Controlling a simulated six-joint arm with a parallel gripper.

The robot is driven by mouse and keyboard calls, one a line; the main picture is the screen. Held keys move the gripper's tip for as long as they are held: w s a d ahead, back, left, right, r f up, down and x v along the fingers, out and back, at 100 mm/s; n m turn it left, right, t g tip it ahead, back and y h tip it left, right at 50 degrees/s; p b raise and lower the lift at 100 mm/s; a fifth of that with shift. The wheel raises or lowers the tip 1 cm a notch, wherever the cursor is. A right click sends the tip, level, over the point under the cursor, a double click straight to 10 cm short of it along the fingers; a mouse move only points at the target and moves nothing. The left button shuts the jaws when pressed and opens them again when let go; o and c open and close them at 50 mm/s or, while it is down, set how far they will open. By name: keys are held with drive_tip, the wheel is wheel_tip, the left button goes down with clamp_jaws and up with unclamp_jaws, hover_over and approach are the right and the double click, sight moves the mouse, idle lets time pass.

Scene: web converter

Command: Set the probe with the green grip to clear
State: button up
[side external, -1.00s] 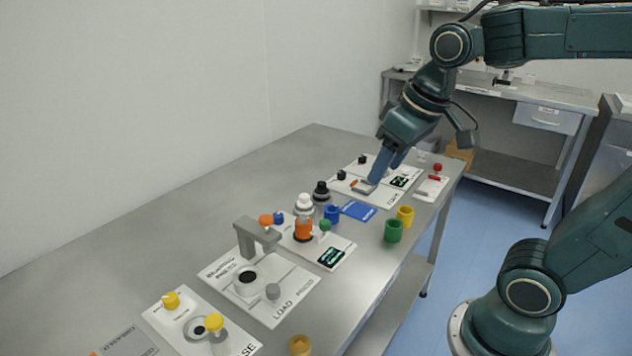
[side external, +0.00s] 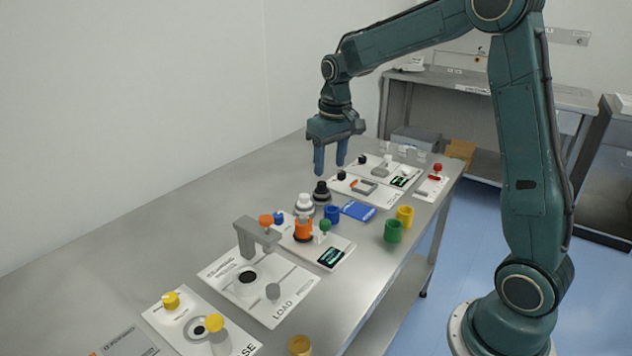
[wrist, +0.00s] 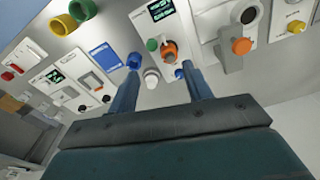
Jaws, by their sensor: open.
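The green grip (side external: 325,225) is a small round knob on a pale stem. It stands at the edge of a white panel (side external: 345,246) with a dark display (side external: 331,257), beside an orange knob (side external: 303,229). In the wrist view the green grip (wrist: 152,45) is left of the orange knob (wrist: 170,52), near the display (wrist: 160,10). My gripper (side external: 330,169) points down, open and empty, above the bench behind the panel, clear of everything. In the wrist view my gripper's fingers (wrist: 160,72) are apart, with the panel beyond them. Small panel markings are unreadable.
A blue cup (side external: 332,214), white-topped piece (side external: 304,203) and black-topped piece (side external: 321,191) stand close by the panel. A grey press arm (side external: 255,236) rises at the near side. The left of the bench is clear.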

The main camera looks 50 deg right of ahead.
drive_tip(key=g, duration=0.1)
hover_over(325, 221)
wheel_tip(325, 221, down, 6)
drive_tip(key=shift+m, duration=0.3)
drive_tip(key=shift+f, duration=0.15)
drive_tip(key=shift+f, duration=6.8)
